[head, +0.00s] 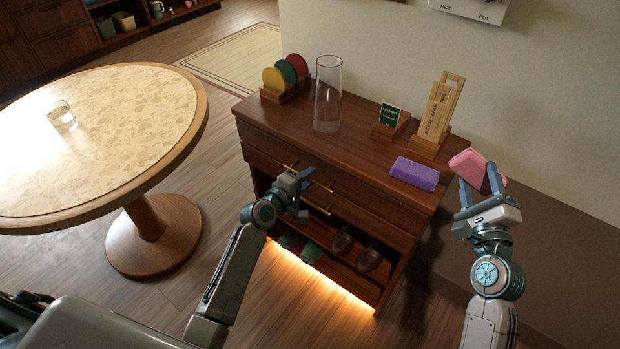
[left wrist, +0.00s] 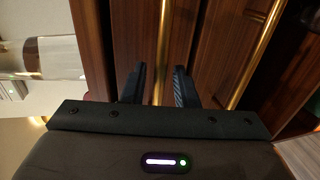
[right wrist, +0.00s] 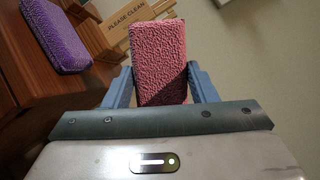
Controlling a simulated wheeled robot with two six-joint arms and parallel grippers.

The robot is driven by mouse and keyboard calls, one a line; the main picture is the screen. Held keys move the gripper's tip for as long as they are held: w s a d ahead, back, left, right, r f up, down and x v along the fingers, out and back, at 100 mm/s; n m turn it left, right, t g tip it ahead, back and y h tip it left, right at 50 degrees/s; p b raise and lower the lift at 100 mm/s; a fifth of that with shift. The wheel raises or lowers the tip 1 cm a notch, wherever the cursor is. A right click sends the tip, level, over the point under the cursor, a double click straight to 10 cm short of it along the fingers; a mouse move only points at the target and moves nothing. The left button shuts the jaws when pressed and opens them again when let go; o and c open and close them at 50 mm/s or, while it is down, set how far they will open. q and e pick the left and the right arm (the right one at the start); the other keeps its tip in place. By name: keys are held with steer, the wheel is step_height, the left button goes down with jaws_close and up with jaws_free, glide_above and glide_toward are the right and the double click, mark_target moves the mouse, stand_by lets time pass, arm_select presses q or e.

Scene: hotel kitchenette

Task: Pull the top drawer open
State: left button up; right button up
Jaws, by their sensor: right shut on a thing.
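The wooden cabinet (head: 370,193) has two drawers above an open shelf. The top drawer (head: 268,147) looks flush with the front. Its brass handle (left wrist: 161,40) runs between the fingers of my left gripper (left wrist: 160,87), with gaps showing beside it. The left gripper (head: 303,178) is open at the cabinet front and partly hides the handle in the head view. The lower drawer's brass handle (left wrist: 256,52) is off to the right in the left wrist view. My right gripper (right wrist: 163,88) is shut on a pink sponge (right wrist: 158,60), held up right of the cabinet.
A purple sponge (head: 414,174), a glass vase (head: 327,95), coloured coasters in a rack (head: 285,80), a small green sign (head: 390,116) and a wooden sign holder (head: 436,112) stand on the cabinet. A round table (head: 180,150) is at left. Floor between them is clear.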

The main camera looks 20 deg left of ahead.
arm_select(q)
steer(key=shift+w, duration=0.2)
jaws_close()
steer(key=shift+s, duration=0.1)
steer(key=f+v, duration=0.1)
steer(key=v, duration=0.8)
steer(key=f+p+v, duration=0.1)
steer(key=f+v, duration=0.1)
steer(key=v, duration=0.7)
steer(key=shift+s+f, duration=0.3)
steer(key=shift+s, duration=0.15)
steer(key=shift+a, duration=0.1)
